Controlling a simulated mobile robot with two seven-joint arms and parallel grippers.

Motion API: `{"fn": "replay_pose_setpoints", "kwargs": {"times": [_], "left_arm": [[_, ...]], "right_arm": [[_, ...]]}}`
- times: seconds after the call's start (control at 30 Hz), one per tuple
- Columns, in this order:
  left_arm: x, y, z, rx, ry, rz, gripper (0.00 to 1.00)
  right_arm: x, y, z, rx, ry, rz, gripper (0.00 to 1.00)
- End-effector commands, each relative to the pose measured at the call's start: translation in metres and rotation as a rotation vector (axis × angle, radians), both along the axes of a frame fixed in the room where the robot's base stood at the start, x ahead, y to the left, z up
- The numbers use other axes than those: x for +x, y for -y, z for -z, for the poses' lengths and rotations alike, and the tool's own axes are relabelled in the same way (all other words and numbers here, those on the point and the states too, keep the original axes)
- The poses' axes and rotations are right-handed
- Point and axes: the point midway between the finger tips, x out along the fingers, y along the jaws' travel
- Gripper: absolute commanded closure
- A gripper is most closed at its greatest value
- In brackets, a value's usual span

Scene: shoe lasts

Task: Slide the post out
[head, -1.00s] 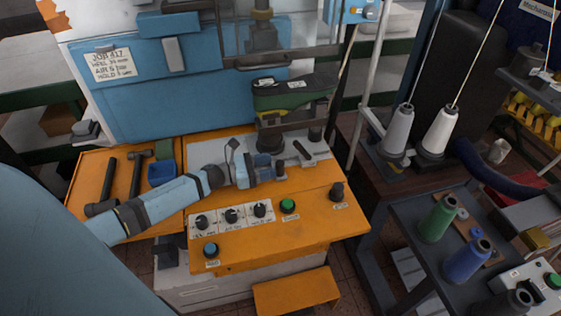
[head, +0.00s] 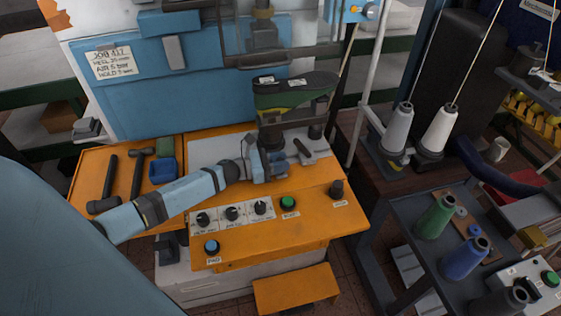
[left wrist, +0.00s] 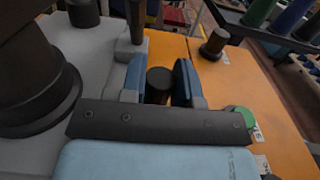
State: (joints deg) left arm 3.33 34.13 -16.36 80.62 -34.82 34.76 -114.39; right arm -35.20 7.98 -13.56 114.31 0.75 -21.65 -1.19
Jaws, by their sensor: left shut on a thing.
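My left gripper (head: 283,164) is on the grey plate of the orange machine bench, in front of the shoe last stand. In the left wrist view its two blue fingers (left wrist: 158,84) are shut on a short black post (left wrist: 159,80), seen from above between them. The post's lower part is hidden by the gripper. The green and black shoe last (head: 296,92) sits on its dark stand just behind the gripper. My right gripper is out of view.
A dark lever (head: 304,149) stands close to the gripper's right. Knobs and a green button (head: 288,202) line the front panel. Thread cones (head: 436,130) stand to the right.

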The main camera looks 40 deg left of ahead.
Motion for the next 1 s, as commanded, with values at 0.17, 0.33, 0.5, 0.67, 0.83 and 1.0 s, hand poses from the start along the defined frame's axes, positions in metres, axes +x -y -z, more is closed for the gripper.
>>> {"fn": "replay_pose_setpoints", "kwargs": {"times": [0.17, 0.33, 0.5, 0.67, 0.83, 1.0], "left_arm": [[-0.006, -0.005, 0.001, 0.001, -0.002, 0.0, 1.0], [-0.024, -0.02, 0.004, 0.003, -0.003, -0.001, 1.0], [-0.053, -0.044, 0.005, 0.003, -0.004, -0.001, 1.0], [-0.082, -0.069, 0.004, 0.003, -0.004, -0.001, 1.0], [-0.108, -0.091, 0.003, 0.002, -0.004, 0.0, 1.0], [-0.127, -0.108, 0.002, 0.002, -0.002, 0.0, 1.0]], "right_arm": [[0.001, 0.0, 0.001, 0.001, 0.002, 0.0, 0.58], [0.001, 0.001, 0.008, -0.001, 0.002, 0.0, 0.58], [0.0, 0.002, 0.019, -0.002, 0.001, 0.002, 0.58], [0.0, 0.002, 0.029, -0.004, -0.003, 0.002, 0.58], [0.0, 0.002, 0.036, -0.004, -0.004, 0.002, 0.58], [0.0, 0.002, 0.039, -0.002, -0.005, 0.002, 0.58]]}}
